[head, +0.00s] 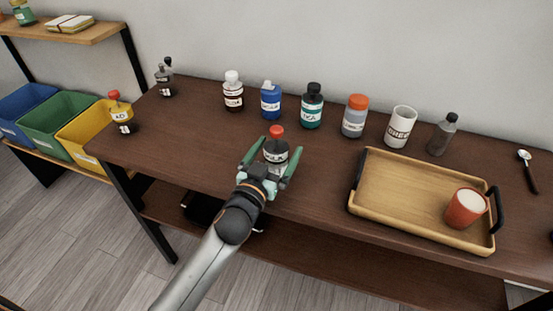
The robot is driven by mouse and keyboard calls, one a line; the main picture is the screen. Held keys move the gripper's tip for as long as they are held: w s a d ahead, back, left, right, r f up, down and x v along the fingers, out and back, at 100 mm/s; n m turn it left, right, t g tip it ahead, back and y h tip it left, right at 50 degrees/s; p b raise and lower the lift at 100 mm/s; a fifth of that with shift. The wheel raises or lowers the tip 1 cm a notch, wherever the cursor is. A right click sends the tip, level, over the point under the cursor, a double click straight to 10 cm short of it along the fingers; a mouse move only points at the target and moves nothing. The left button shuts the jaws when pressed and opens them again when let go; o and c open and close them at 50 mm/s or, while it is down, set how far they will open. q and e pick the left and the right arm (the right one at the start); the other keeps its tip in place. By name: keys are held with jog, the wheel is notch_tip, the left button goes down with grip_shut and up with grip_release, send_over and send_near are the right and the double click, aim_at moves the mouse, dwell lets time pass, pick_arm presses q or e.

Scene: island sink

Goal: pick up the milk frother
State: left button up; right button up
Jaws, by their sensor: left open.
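My left gripper (278,148) is open at the front of the brown table, with its two green fingers on either side of a small bottle with a red cap and dark label (277,151). I cannot tell whether the fingers touch the bottle. A slim tool with a black handle and a pale rounded head (528,171) lies at the far right of the table, apart from my gripper. It may be the milk frother, but it is too small to tell. My right gripper is not in view.
Several bottles and jars stand along the table's back (312,106), with a white cup (399,127). A wooden tray (385,205) with black handles holds a red cup (466,208). A red-capped bottle (122,113) stands at left. Coloured bins (57,124) are beyond.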

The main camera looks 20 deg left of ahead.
pick_arm(q)
jog(key=shift+c, duration=0.2)
jog(key=c, duration=1.4)
jog(key=shift+r, duration=0.1)
